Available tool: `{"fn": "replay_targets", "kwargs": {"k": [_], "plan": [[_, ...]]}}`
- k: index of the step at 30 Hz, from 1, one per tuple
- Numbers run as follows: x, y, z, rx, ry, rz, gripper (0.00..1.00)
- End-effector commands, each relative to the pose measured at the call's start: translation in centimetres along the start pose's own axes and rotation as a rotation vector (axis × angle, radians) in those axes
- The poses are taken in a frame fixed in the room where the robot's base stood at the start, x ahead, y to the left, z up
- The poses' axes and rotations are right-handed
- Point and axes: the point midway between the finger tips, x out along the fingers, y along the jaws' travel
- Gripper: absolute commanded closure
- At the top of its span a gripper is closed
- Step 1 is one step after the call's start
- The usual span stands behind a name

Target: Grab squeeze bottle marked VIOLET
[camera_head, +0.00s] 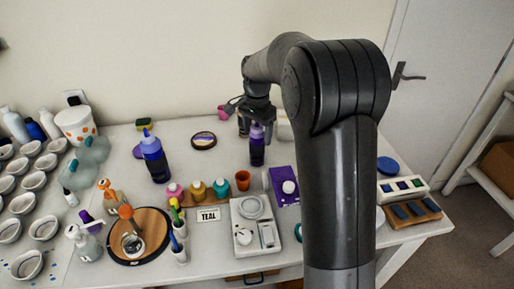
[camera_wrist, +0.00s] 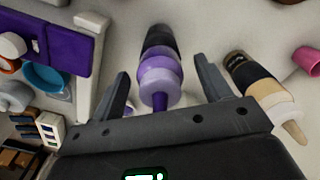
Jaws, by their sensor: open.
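A dark squeeze bottle with a purple top (camera_head: 257,152) stands upright on the table under my gripper (camera_head: 257,118). In the wrist view the bottle (camera_wrist: 160,78), with a purple nozzle and collar and a dark body, lies between the two spread fingers of my gripper (camera_wrist: 161,68). The fingers are open, with a gap on both sides of it. I cannot read a VIOLET marking on it. A larger blue-purple bottle (camera_head: 153,160) stands to the left. A cream and tan bottle with a dark lower part (camera_wrist: 258,88) is just outside the right finger in the wrist view.
A pink cup (camera_wrist: 309,60) is at the right of the wrist view. A purple box (camera_head: 284,187), an orange cup (camera_head: 242,180), a white scale (camera_head: 246,232) and small colour jars (camera_head: 197,191) stand in front of the bottle. A round coaster (camera_head: 203,140) lies left.

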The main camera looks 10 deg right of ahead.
Motion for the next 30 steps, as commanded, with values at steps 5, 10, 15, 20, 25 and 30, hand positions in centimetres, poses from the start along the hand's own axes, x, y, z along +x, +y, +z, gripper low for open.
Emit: {"fn": "replay_targets", "kwargs": {"k": [5, 10, 15, 20, 25, 30], "plan": [[0.10, -0.01, 0.01, 0.000, 0.000, 0.000, 0.29], [0.08, -0.02, 0.01, 0.000, 0.000, 0.000, 0.39], [0.07, -0.02, 0.01, -0.001, 0.000, -0.001, 0.53], [0.07, -0.02, 0.01, -0.001, 0.000, -0.001, 0.66], [0.07, -0.03, 0.02, -0.001, 0.000, -0.001, 0.80], [0.06, -0.03, 0.02, -0.001, 0.000, -0.001, 0.94]]}}
